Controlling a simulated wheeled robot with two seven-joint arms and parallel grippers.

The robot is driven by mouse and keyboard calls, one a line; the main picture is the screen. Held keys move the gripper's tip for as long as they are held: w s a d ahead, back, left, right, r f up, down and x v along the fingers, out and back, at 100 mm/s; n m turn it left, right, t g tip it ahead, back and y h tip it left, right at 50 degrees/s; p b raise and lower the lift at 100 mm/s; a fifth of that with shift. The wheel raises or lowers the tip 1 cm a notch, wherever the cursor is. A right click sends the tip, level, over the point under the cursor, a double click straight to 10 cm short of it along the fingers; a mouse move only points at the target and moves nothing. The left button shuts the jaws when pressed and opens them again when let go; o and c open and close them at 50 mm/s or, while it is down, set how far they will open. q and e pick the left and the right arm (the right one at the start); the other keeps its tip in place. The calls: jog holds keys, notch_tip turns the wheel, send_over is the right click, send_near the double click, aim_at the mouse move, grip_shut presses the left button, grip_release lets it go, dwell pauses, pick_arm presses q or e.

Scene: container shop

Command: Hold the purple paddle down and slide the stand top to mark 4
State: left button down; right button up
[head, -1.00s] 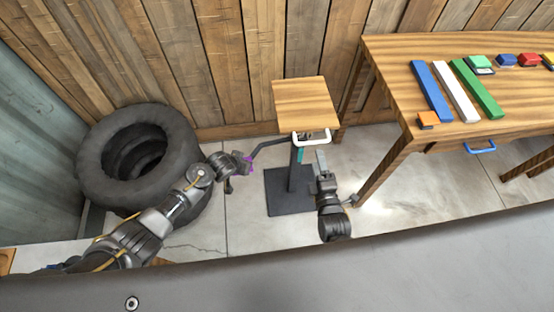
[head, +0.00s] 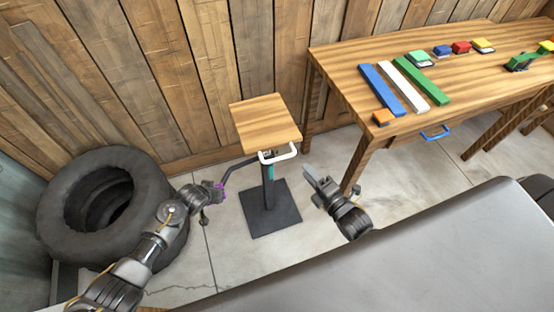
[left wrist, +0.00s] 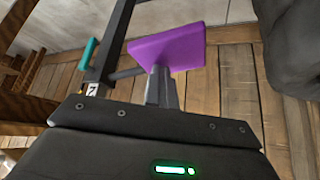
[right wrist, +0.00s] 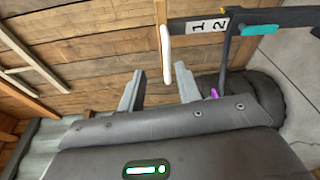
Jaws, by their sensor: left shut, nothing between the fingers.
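The stand has a square wooden top (head: 265,122), a white handle (head: 278,154) on its front edge and a dark base (head: 270,207). The right wrist view shows marks 1 and 2 on a white strip (right wrist: 208,24), with a teal piece (right wrist: 260,30) beyond 2; mark 4 is not visible. The purple paddle (left wrist: 170,48) is on a dark arm left of the stand. My left gripper (left wrist: 163,75) is shut, its fingertips at the paddle; contact is unclear. My right gripper (right wrist: 160,85) is open and empty, apart from the white handle (right wrist: 166,55).
A large black tyre (head: 150,190) lies left of the stand, close to my left arm. A wooden table (head: 345,75) with coloured bars and a blue drawer handle (head: 435,133) stands at the right. A plank wall is behind. Bare floor lies between stand and table.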

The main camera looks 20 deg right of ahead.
aim_at(281, 157)
jog(key=w+a, duration=0.2)
jog(key=w, duration=0.1)
jog(key=w+a+f+g+y, duration=0.1)
jog(key=w+a, duration=0.1)
jog(key=w, duration=0.1)
jog(key=w+a+g+y, duration=0.1)
jog(key=w, duration=0.2)
jog(key=shift+w+a+f+m, duration=0.3)
jog(key=shift+w+a+f, duration=0.05)
jog(key=shift+a, duration=0.05)
grip_shut()
dwell(0.4)
